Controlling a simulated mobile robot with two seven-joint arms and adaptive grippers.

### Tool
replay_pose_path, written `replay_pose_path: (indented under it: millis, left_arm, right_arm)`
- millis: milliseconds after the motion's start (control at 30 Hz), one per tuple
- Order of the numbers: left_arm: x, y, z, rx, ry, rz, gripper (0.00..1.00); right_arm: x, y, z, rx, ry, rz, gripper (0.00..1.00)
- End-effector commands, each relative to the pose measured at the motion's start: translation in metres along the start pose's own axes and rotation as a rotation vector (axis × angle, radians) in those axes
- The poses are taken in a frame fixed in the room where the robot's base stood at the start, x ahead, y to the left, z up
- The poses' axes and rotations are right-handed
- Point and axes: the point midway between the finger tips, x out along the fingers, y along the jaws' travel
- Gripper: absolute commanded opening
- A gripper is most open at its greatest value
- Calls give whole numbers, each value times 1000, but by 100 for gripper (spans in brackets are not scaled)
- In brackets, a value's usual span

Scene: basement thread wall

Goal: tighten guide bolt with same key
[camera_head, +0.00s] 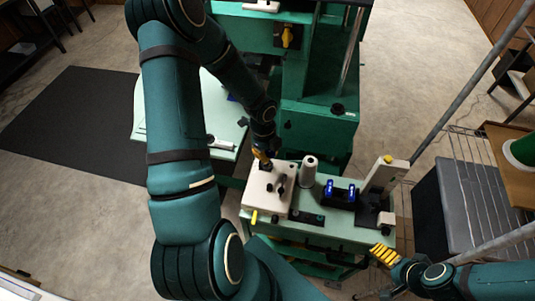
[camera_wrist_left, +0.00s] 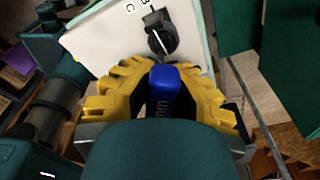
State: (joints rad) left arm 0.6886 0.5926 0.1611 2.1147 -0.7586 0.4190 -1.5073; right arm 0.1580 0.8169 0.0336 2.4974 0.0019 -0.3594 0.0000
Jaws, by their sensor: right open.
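My left gripper (camera_head: 262,156) is over the upper edge of a cream block (camera_head: 258,200) with black knobs. In the left wrist view its yellow fingers (camera_wrist_left: 162,88) close around a blue-handled key (camera_wrist_left: 163,82) with lettering on it. The key's tip is hidden. Beyond it is a light panel (camera_wrist_left: 95,42) marked with letters, carrying a black knob or bolt (camera_wrist_left: 160,32) with a white line. I cannot tell whether the key touches anything there. My right gripper (camera_head: 384,255), with yellow fingers, is open and empty at the lower right, beside the bench's front corner.
A black rack (camera_head: 341,194) with blue-handled pieces stands on the green bench (camera_head: 312,236). A white cone (camera_head: 308,170) stands between block and rack, and a tilted cream post (camera_head: 385,178) rises at right. A green machine column (camera_head: 318,125) stands behind. Grey poles slant at right.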

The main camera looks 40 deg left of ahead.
Motion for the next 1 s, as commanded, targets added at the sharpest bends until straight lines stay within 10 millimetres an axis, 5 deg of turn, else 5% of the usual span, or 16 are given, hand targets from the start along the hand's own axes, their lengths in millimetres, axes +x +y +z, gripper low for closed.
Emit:
replay_pose_path:
  millis: [600,1000]
  left_arm:
    - [-32,0,-4,0,0,0,0]
    - [-33,-1,-4,-12,-3,0,0]
  right_arm:
    - [-9,-4,-1,0,0,0,100]
    - [-5,-2,-1,0,0,0,100]
